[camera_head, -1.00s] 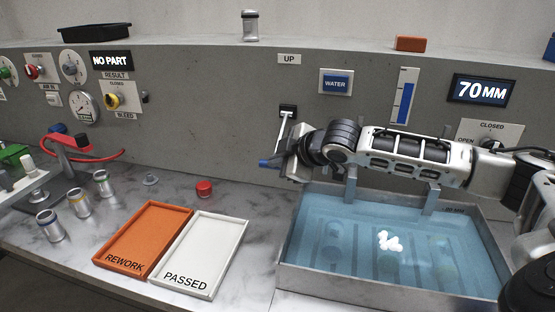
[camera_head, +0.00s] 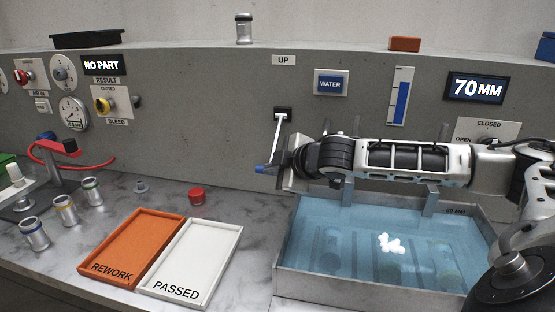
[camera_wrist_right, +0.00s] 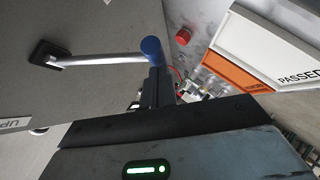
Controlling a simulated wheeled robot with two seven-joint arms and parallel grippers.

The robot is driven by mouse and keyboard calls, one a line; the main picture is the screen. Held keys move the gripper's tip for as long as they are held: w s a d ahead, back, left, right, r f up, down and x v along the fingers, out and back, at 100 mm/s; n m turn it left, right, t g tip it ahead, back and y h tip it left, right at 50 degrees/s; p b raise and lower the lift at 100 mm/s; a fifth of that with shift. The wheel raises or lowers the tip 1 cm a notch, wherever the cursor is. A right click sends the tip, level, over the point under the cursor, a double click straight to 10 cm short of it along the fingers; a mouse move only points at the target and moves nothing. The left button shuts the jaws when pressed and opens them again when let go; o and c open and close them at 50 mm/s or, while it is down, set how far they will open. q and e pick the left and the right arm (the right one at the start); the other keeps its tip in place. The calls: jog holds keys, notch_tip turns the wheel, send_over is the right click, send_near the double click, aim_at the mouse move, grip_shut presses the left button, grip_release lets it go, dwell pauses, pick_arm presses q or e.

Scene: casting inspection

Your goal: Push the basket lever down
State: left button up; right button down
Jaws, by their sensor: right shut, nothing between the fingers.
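The basket lever (camera_head: 277,138) hangs from a black wall mount under the UP label (camera_head: 284,60), slanting outward to a blue knob (camera_head: 262,169). In the right wrist view the pale rod (camera_wrist_right: 105,59) runs from its black mount to the blue knob (camera_wrist_right: 151,48). My right gripper (camera_head: 274,171) is shut and empty at the knob. Its fingertips (camera_wrist_right: 157,84) appear just beneath the knob in the wrist view; I cannot tell whether they touch. The basket is partly hidden under the blue water of the tank (camera_head: 360,290). My left gripper is out of view.
An orange REWORK tray (camera_head: 100,273), a white PASSED tray (camera_head: 232,232) and a red button (camera_head: 197,195) lie left of the tank. Metal cylinders (camera_head: 65,210) stand farther left. The grey panel (camera_head: 210,120) stands close behind the lever.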

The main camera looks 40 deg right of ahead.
jog(key=shift+s+a+r, duration=0.1)
jog(key=shift+a+r, duration=0.05)
jog(key=shift+r, duration=0.15)
jog(key=a+r+v, duration=0.1)
jog(key=a+v, duration=0.1)
jog(key=v, duration=1)
jog(key=shift+r, duration=0.25)
